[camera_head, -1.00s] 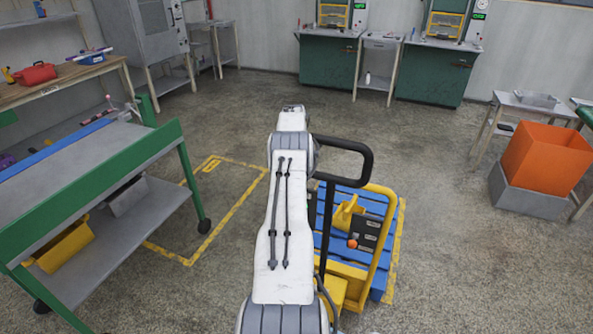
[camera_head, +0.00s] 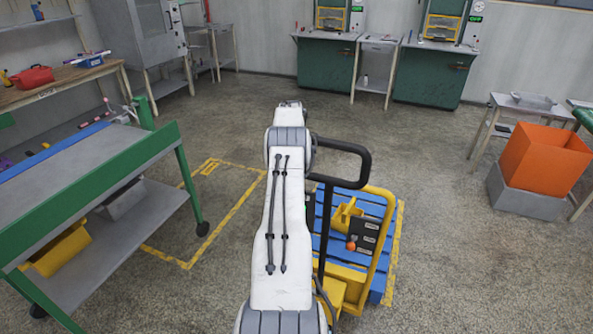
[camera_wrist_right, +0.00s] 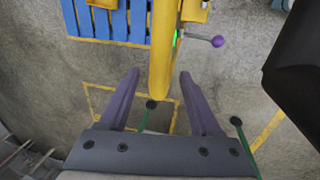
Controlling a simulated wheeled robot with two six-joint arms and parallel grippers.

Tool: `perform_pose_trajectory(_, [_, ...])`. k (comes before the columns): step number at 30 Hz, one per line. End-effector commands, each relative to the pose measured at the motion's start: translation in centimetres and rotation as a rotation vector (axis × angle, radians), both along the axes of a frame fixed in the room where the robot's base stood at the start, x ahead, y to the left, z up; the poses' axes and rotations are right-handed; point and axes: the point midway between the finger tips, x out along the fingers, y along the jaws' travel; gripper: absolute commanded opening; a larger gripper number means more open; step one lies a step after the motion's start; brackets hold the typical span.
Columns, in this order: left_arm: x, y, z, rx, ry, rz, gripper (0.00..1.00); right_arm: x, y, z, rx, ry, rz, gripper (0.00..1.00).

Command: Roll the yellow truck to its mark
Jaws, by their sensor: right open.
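The yellow truck (camera_head: 381,245) has a yellow frame and a black looped handle (camera_head: 368,160). It stands at a blue slatted pallet (camera_head: 333,226) in the head view. My white arm (camera_head: 288,215) hides part of its left side. In the right wrist view my right gripper (camera_wrist_right: 159,75) is open, its two purple fingers apart. A yellow bar (camera_wrist_right: 164,45) runs down between the fingers, with no visible grip on it. A second yellow line (camera_head: 396,255) runs along the pallet's right side. My left gripper is not in view.
An orange bin (camera_head: 545,158) in a grey tray stands at the right. Green cabinets (camera_head: 327,68) line the back wall.

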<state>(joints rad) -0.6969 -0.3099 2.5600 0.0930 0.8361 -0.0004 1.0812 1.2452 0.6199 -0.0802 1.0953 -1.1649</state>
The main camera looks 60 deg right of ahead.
Motion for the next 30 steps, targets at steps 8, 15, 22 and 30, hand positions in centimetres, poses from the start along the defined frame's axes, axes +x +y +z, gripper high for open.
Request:
perform_pose_trajectory(8, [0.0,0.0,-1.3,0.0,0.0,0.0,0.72,0.0,1.1,5.5,-0.002,-0.002,0.001,0.64])
perform_pose_trajectory(15, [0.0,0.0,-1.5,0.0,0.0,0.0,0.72,-0.1,1.6,8.0,0.001,-0.001,0.001,0.64])
perform_pose_trajectory(22, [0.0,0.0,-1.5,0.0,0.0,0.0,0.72,-0.1,1.7,8.3,0.002,0.0,0.001,0.64])
perform_pose_trajectory(30, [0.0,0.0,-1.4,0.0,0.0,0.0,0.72,3.5,4.6,9.4,0.007,-0.012,0.033,0.64])
